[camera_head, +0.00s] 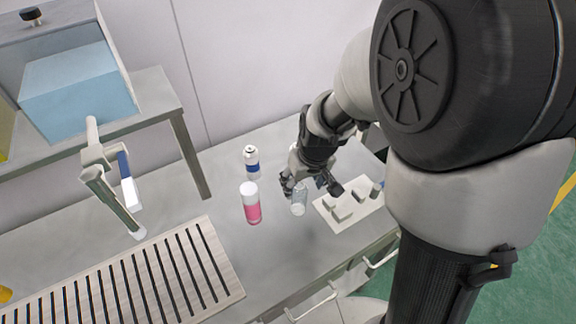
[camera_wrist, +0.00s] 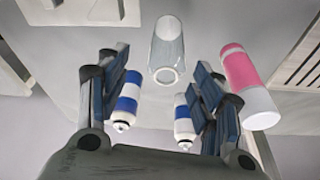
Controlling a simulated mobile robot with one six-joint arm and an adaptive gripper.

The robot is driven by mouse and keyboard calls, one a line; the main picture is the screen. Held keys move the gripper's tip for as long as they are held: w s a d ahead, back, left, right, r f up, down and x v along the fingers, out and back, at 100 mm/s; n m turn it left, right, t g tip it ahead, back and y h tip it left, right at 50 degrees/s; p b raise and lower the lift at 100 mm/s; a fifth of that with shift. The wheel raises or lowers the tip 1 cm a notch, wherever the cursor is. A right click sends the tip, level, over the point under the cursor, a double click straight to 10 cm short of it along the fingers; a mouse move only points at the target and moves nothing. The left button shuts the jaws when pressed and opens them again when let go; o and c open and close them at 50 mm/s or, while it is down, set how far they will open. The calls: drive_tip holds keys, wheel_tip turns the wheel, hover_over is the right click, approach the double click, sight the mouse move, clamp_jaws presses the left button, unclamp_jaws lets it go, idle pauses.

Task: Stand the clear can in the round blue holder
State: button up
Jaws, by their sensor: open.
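The clear can (camera_head: 299,201) appears to stand upright on the grey worktop, left of a white board. In the wrist view the clear can (camera_wrist: 165,45) shows ahead of my gripper, between the lines of its two fingers, with a visible gap on each side. My gripper (camera_head: 311,186) is open and empty, low over the worktop close beside the can. Its spread fingers also show in the wrist view (camera_wrist: 157,75). I cannot make out the round blue holder in either view.
A pink can with a white top (camera_head: 251,207) and a blue-and-white can (camera_head: 251,165) stand left of the clear can. The white board (camera_head: 327,219) holds small grey blocks. A slatted rack (camera_head: 130,285) lies front left.

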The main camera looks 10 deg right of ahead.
drive_tip(key=shift+x, duration=1.2)
drive_tip(key=b+x, duration=0.2)
drive_tip(key=x, duration=0.1)
drive_tip(key=b+x, duration=0.1)
drive_tip(key=x, duration=0.1)
drive_tip(key=shift+s+a+f, duration=0.1)
drive_tip(key=shift+a+f, duration=0.05)
drive_tip(key=shift+a, duration=0.2)
drive_tip(key=c, duration=1.2)
drive_tip(key=shift+r, duration=0.25)
